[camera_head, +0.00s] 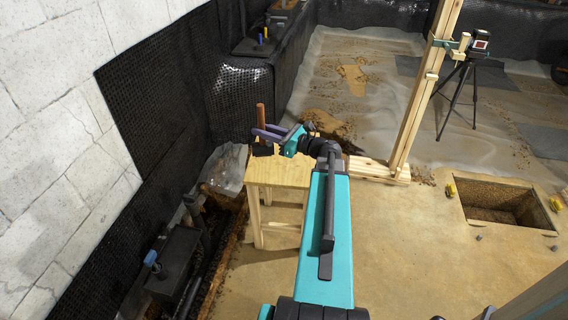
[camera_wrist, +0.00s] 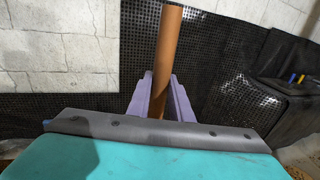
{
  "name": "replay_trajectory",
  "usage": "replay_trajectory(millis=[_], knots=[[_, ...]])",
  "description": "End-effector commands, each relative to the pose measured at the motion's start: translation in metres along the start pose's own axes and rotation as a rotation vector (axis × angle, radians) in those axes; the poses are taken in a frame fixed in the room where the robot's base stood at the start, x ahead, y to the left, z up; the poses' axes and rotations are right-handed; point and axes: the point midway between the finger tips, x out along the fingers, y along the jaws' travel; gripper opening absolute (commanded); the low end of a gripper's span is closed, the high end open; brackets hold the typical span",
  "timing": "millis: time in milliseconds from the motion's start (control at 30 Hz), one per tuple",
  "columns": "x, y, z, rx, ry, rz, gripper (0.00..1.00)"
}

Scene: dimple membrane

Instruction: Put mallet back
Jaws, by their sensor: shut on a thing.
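The mallet's brown handle (camera_head: 260,115) stands roughly upright between the purple fingers of my gripper (camera_head: 266,133). A black block (camera_head: 262,149), which looks like the mallet's head, shows just below the fingers. It is over the left back part of a small wooden table (camera_head: 285,177); I cannot tell whether it touches the top. In the wrist view the handle (camera_wrist: 168,45) rises between the two purple fingers of my gripper (camera_wrist: 162,98), which are shut on it. The mallet's lower end is hidden there behind my wrist.
Black dimpled membrane (camera_head: 150,95) covers the lower pale block wall (camera_head: 60,120) at left. A trench with a dark box (camera_head: 173,262) runs left of the table.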

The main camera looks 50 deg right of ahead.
Motion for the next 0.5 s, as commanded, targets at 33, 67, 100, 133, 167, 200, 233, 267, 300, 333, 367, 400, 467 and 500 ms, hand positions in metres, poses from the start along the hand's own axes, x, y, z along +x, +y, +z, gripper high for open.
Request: replay_trajectory(millis=[33,67,100,133,167,200,233,267,300,333,367,400,467,500], knots=[[-0.013,-0.014,-0.014,0.000,-0.002,-0.029,0.00],[-0.020,-0.020,-0.018,0.000,-0.002,-0.045,0.00],[-0.029,-0.029,-0.023,0.000,-0.002,-0.066,0.00],[-0.036,-0.036,-0.027,0.000,-0.002,-0.081,0.00],[-0.044,-0.042,-0.031,0.000,-0.002,-0.097,0.00],[-0.054,-0.051,-0.037,0.000,-0.003,-0.117,0.00],[-0.061,-0.057,-0.041,0.000,-0.003,-0.133,0.00],[-0.069,-0.063,-0.045,0.000,-0.003,-0.148,0.00],[-0.079,-0.071,-0.050,0.000,-0.003,-0.169,0.00],[-0.087,-0.077,-0.054,0.000,-0.003,-0.184,0.00],[-0.095,-0.082,-0.058,0.000,-0.003,-0.199,0.00],[-0.105,-0.089,-0.063,0.000,-0.003,-0.218,0.00],[-0.119,-0.099,-0.069,0.000,-0.003,-0.245,0.00],[-0.127,-0.104,-0.072,0.000,-0.003,-0.260,0.00]])
